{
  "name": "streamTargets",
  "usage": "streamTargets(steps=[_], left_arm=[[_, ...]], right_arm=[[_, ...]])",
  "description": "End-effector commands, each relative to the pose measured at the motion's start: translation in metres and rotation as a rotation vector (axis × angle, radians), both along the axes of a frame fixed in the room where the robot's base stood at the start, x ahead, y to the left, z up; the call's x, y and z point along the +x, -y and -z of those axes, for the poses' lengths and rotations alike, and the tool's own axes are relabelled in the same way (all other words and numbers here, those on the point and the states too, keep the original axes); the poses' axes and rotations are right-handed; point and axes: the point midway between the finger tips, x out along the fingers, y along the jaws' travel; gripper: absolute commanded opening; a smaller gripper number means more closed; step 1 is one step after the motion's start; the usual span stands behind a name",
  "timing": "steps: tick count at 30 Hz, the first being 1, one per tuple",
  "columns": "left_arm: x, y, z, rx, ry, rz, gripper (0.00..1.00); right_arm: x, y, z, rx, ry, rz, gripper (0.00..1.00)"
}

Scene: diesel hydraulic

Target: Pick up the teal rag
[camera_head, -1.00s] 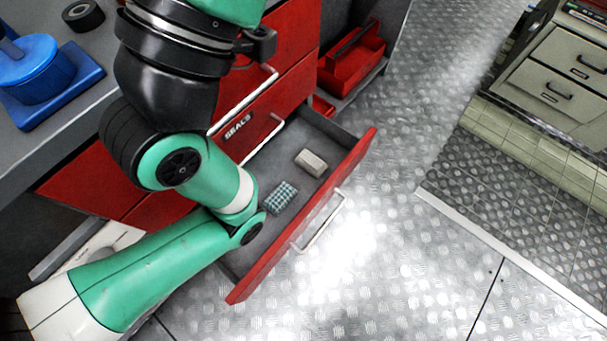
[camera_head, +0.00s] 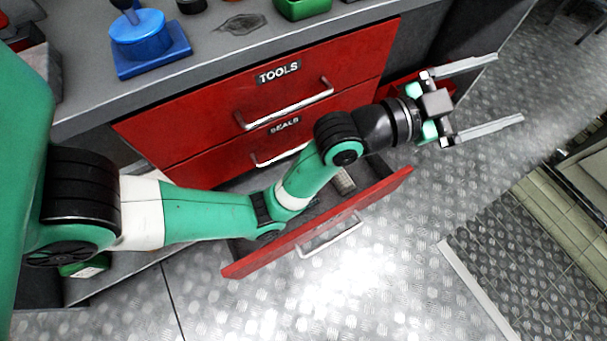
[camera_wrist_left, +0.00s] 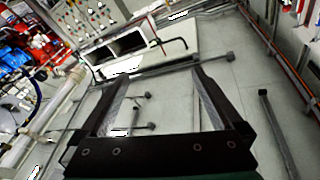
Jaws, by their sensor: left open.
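The teal rag does not show in either current view. My left arm crosses the open lower red drawer (camera_head: 390,184), where the rag lay earlier, and covers much of its inside. A pale block (camera_head: 343,182) shows in the drawer beside the arm. My left gripper (camera_head: 508,88) is open and empty, with its long fingers spread. It points to the upper right, beyond the drawer, over the metal floor. In the left wrist view my gripper's fingers (camera_wrist_left: 158,76) are apart with nothing between them. My right gripper is not in view.
The closed drawer marked TOOLS (camera_head: 275,100) sits above the open one. The workbench top (camera_head: 215,55) holds a blue round item on a base (camera_head: 140,40) and a green tray (camera_head: 302,8). The patterned metal floor (camera_head: 400,270) is clear at the lower right.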

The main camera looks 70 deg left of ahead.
Motion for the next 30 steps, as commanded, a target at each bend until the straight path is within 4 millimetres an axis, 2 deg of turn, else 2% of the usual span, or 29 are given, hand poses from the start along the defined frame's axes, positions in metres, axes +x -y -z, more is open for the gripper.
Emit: streamTargets(steps=[1, 2, 5, 6, 8, 9, 12, 15, 18, 19, 25, 30], left_arm=[[0.004, -0.017, 0.035, 0.005, -0.103, -0.028, 1.0], [0.004, -0.028, 0.061, 0.006, -0.167, -0.043, 1.0], [-0.018, -0.068, 0.162, -0.015, -0.412, -0.103, 1.0], [-0.04, -0.085, 0.208, -0.04, -0.524, -0.131, 1.0], [-0.084, -0.102, 0.271, -0.097, -0.686, -0.173, 1.0], [-0.12, -0.11, 0.309, -0.146, -0.786, -0.204, 1.0], [-0.206, -0.11, 0.374, -0.271, -0.98, -0.27, 1.0], [-0.27, -0.1, 0.405, -0.371, -1.096, -0.326, 1.0], [-0.307, -0.092, 0.414, -0.436, -1.15, -0.369, 1.0], [-0.313, -0.092, 0.415, -0.448, -1.157, -0.379, 1.0], [-0.312, -0.094, 0.425, -0.456, -1.157, -0.387, 1.0], [-0.295, -0.098, 0.454, -0.455, -1.157, -0.385, 1.0]], right_arm=[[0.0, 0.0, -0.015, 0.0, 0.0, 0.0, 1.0], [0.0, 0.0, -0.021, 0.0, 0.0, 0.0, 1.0], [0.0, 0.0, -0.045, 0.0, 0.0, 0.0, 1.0], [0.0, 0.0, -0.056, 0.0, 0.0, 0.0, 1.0], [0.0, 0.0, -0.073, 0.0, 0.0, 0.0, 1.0], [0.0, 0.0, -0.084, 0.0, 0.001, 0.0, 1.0], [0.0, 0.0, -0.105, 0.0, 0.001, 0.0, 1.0], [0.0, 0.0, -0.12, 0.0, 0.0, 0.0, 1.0], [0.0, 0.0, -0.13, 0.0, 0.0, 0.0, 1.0], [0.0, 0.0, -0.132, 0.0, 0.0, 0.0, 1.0], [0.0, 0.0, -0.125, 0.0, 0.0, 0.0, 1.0], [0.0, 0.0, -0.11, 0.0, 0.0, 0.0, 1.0]])
